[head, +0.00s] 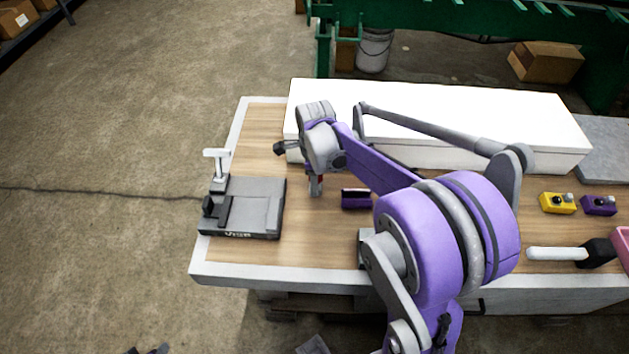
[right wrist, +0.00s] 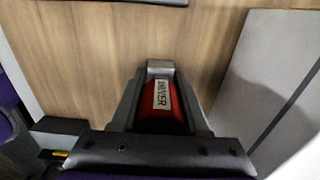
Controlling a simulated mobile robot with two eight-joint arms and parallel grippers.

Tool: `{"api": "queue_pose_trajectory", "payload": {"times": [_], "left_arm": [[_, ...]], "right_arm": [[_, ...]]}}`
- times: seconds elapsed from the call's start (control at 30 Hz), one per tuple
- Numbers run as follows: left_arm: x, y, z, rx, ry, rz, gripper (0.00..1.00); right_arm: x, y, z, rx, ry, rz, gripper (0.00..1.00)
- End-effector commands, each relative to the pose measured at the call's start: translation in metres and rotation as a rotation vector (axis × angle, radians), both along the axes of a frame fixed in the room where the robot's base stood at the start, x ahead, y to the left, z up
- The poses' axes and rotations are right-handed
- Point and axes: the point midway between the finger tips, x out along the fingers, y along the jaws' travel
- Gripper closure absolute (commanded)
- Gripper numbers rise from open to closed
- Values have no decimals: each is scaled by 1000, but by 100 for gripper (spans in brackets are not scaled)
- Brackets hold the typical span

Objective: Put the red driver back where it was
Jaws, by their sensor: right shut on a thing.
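The red driver (right wrist: 165,105) carries a white label reading "DRIVER" in the right wrist view. It lies between the fingers of my right gripper (right wrist: 160,70), which is shut on it. In the head view, my right gripper (head: 316,188) is over the wooden bench top, between the vise and a purple block with a dark top (head: 355,199). Only a little red of the driver (head: 320,178) shows there. I cannot tell whether the driver touches the bench. My left gripper is not in view.
A dark vise (head: 262,205) sits at the bench's left end. A long white box (head: 450,110) lies along the back. At right are a yellow box (head: 557,203), a purple box (head: 598,206), a white-handled mallet (head: 555,254) and a pink bin (head: 623,245). Wood in front of the gripper is clear.

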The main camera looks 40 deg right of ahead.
Motion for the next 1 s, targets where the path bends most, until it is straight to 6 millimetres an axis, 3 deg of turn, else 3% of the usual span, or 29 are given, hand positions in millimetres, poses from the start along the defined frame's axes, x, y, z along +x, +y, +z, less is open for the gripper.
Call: {"api": "queue_pose_trajectory", "payload": {"times": [0.23, 0.27, 0.4, 0.77, 1.0], "left_arm": [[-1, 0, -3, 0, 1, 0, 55], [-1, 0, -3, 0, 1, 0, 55], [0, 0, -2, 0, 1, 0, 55], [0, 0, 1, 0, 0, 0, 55], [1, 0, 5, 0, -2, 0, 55]], "right_arm": [[0, 0, -4, 0, 0, 0, 100], [0, 0, -3, 0, 0, 0, 52], [0, 0, -3, 0, 0, 0, 26], [0, 0, 2, 0, 0, 0, 25], [0, 0, 41, 0, 0, 0, 25]]}}
